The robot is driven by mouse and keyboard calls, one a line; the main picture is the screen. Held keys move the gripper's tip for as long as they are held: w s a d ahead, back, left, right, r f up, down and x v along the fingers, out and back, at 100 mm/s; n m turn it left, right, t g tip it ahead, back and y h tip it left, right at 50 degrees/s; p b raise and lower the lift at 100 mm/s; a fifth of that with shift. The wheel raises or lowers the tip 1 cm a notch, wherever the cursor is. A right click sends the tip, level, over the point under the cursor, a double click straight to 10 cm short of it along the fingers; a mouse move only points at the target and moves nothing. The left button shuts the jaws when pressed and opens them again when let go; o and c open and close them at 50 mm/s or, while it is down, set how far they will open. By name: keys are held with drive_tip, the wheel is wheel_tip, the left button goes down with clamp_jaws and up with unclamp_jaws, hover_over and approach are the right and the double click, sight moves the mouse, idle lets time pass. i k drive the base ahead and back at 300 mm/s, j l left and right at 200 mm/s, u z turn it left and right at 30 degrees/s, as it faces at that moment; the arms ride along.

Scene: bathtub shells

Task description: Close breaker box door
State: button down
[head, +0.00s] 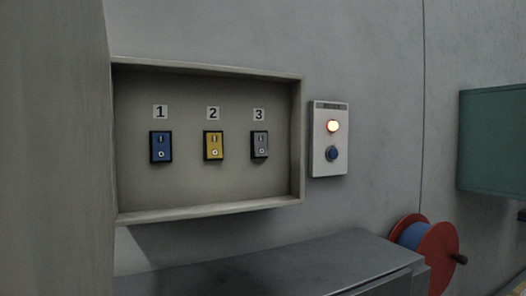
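The breaker box (210,205) is a grey-beige shallow box on the wall, open at the front. Inside are a blue switch (161,147) under label 1, a yellow switch (213,145) under label 2 and a grey switch (260,144) under label 3. A large grey-beige panel (55,150) fills the left edge of the view and meets the box's left side; it looks like the box door, swung open toward me. Its outer edges run out of view. My gripper does not show.
A white panel (330,165) with a lit orange lamp and a blue button is just right of the box. A grey metal cabinet (290,265) stands below. A red and blue reel (428,255) is at lower right, and a green box (492,140) at far right.

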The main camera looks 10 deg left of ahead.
sight(58, 228)
drive_tip(key=u, duration=0.4)
drive_tip(key=j+u, duration=0.15)
drive_tip(key=u, duration=0.6)
drive_tip(key=j+u, duration=0.15)
drive_tip(key=u, duration=0.25)
